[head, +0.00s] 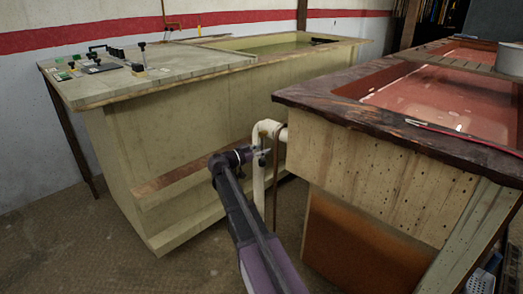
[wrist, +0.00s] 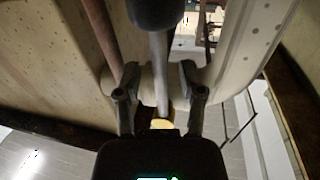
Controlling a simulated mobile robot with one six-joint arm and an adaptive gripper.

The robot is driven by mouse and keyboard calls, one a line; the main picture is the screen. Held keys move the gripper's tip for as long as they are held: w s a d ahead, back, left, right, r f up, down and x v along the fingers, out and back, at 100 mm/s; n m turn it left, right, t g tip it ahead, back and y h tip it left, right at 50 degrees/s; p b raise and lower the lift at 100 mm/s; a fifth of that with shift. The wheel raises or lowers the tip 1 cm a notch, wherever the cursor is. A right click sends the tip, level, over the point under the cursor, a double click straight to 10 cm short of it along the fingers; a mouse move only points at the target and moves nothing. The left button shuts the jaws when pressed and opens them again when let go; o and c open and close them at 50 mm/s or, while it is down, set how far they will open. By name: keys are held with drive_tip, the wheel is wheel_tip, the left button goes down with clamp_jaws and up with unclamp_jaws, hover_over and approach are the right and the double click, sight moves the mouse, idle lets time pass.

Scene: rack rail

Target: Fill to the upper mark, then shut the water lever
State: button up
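My gripper (head: 259,158) is beside a cream pipe (head: 268,128) that leaves the near end of the wooden tank (head: 370,178) and bends downward. In the wrist view my gripper (wrist: 160,90) has its two dark fingers apart. A grey bar (wrist: 160,70), which may be the water lever, runs between them with a gap visible on each side. A dark rounded end (wrist: 153,12) is at the bar's top, and a small yellow piece (wrist: 162,123) is below. The tank has a red interior (head: 425,100) with a shiny surface. I cannot make out an upper mark or the water level.
A pale green trough (head: 180,150) with a worktop (head: 150,72) stands at the left, with small tools on it. A red-handled tool (head: 440,128) lies on the tank's dark rim (head: 340,105). A white pot (head: 510,58) is at the far right. Brown floor (head: 60,240) is clear at the left.

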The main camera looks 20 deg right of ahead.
clamp_jaws()
drive_tip(key=shift+a, duration=0.1)
drive_tip(key=shift+d, duration=0.25)
